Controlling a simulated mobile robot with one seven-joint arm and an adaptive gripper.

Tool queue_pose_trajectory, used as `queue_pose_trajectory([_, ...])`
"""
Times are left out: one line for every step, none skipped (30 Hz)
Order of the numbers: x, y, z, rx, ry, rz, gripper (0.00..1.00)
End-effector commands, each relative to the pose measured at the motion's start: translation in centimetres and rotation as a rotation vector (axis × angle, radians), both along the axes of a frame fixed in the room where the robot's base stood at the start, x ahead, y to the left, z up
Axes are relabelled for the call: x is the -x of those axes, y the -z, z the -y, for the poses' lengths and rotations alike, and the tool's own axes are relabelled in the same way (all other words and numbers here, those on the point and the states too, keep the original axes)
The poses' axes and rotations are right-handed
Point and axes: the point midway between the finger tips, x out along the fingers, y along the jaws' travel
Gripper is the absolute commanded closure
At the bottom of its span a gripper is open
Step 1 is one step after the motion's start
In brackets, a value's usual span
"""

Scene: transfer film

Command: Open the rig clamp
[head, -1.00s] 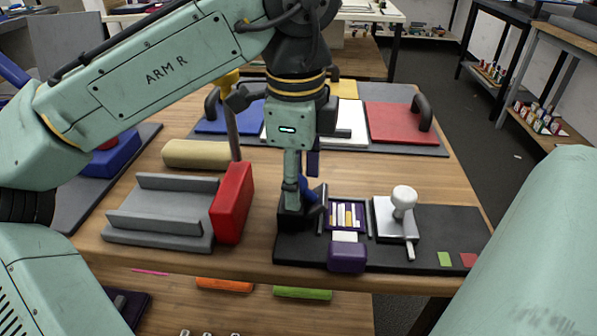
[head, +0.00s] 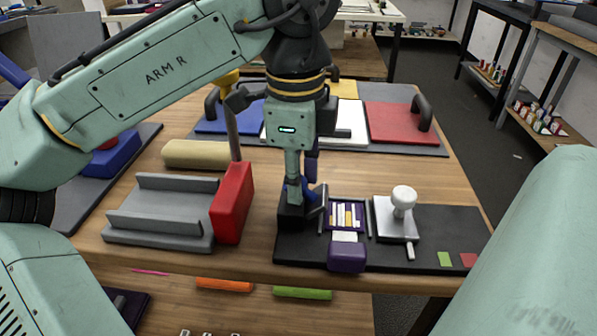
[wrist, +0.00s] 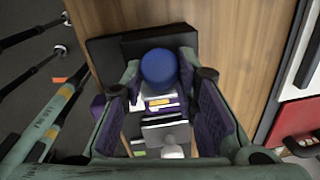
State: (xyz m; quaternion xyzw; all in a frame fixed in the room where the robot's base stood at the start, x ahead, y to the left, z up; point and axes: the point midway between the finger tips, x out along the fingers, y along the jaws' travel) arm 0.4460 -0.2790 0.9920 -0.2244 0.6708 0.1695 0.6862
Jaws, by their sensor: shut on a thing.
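The rig is a dark base plate (head: 440,222) at the front right of the table. The clamp seems to be the part with a blue knob (wrist: 159,67) by a black block (head: 291,217) at the rig's left end. In the head view the blue knob (head: 307,189) is mostly hidden by my gripper (head: 308,193). My gripper points down there, shut on the knob. In the wrist view the knob lies between the purple-padded fingers of my gripper (wrist: 160,72). The clamp's lower part and its exact angle are hidden.
Right of the clamp are a purple-framed tray of strips (head: 346,228), a purple block (head: 347,257) and a silver block with a white knob (head: 403,200). A red block (head: 232,203) and grey channel (head: 155,222) stand left. Coloured panels lie behind.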

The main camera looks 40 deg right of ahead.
Motion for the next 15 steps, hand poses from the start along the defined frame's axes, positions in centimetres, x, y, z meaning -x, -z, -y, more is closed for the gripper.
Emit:
queue_pose_trajectory([0.0, 0.0, 0.0, 0.005, 0.000, -0.005, 1.00])
queue_pose_trajectory([-0.1, 0.0, 0.0, 0.009, 0.000, -0.011, 1.00])
queue_pose_trajectory([-0.1, 0.0, -0.1, 0.016, 0.000, -0.020, 1.00])
queue_pose_trajectory([-0.2, 0.0, -0.1, 0.024, 0.001, -0.031, 1.00])
queue_pose_trajectory([-0.2, 0.0, -0.2, 0.033, 0.001, -0.043, 1.00])
queue_pose_trajectory([-0.3, 0.0, -0.3, 0.048, 0.001, -0.060, 1.00])
queue_pose_trajectory([-0.4, 0.0, -0.4, 0.059, 0.002, -0.073, 1.00])
queue_pose_trajectory([-0.5, 0.1, -0.4, 0.071, 0.001, -0.088, 1.00])
queue_pose_trajectory([-0.6, 0.1, -0.5, 0.087, 0.001, -0.105, 1.00])
queue_pose_trajectory([-0.7, 0.2, -0.6, 0.099, 0.000, -0.119, 1.00])
queue_pose_trajectory([-0.8, 0.2, -0.7, 0.110, 0.001, -0.131, 1.00])
queue_pose_trajectory([-0.9, 0.3, -0.7, 0.124, 0.000, -0.148, 1.00])
queue_pose_trajectory([-0.9, 0.3, -0.8, 0.133, 0.001, -0.159, 1.00])
queue_pose_trajectory([-1.0, 0.3, -0.8, 0.142, 0.001, -0.169, 1.00])
queue_pose_trajectory([-1.0, 0.4, -0.9, 0.152, 0.001, -0.180, 1.00])
